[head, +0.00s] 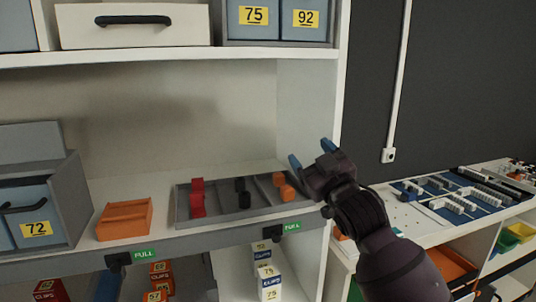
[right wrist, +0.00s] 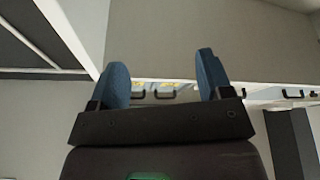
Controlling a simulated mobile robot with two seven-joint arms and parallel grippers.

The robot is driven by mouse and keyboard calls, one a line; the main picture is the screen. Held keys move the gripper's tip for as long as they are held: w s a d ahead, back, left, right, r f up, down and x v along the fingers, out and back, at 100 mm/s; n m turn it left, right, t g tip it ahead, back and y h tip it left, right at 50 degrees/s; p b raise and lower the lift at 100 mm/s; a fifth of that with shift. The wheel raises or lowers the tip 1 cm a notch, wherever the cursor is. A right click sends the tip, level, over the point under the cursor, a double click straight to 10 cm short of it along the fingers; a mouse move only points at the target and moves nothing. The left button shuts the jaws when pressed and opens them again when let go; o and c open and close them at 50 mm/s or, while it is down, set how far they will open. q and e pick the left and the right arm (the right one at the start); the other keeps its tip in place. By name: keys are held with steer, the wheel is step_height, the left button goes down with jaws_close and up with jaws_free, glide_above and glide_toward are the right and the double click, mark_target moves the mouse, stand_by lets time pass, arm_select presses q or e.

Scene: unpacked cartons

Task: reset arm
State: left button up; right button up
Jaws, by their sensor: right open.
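My right gripper (head: 311,153) is raised in front of the right upright of the white shelf unit in the head view. Its blue fingertips are apart with nothing between them. In the right wrist view the two blue fingers of the gripper (right wrist: 163,80) are also spread and empty, with pale shelf boards and drawer handles beyond. My left gripper does not show in either view.
A grey tray (head: 182,205) with red, black and orange pieces lies on the shelf (head: 155,180), beside an orange box (head: 125,220). A grey bin (head: 70,200) stands left. Small cartons (head: 268,280) stand below. A workbench (head: 410,232) is at right.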

steer(key=s+d+f+m+g+h, duration=0.15)
steer(key=s+d+f, duration=0.25)
steer(key=f, duration=0.6)
steer(key=s+d+f+m+g+h, duration=0.1)
steer(key=s+d+f+m+h, duration=0.25)
steer(key=f, duration=0.65)
steer(key=s+d+f+m+g+h, duration=0.15)
steer(key=s+d+f, duration=0.3)
steer(key=f, duration=0.55)
steer(key=s+d+f+m+g+h, duration=0.1)
steer(key=s+d+f+g, duration=0.1)
steer(key=s+f, duration=0.7)
steer(key=s+d+f+m+g+h, duration=0.1)
steer(key=s+d+f, duration=0.3)
steer(key=s+f, duration=0.5)
steer(key=shift+s+d+g+h, duration=0.2)
steer(key=shift+s+g+h, duration=0.35)
steer(key=shift+s, duration=0.7)
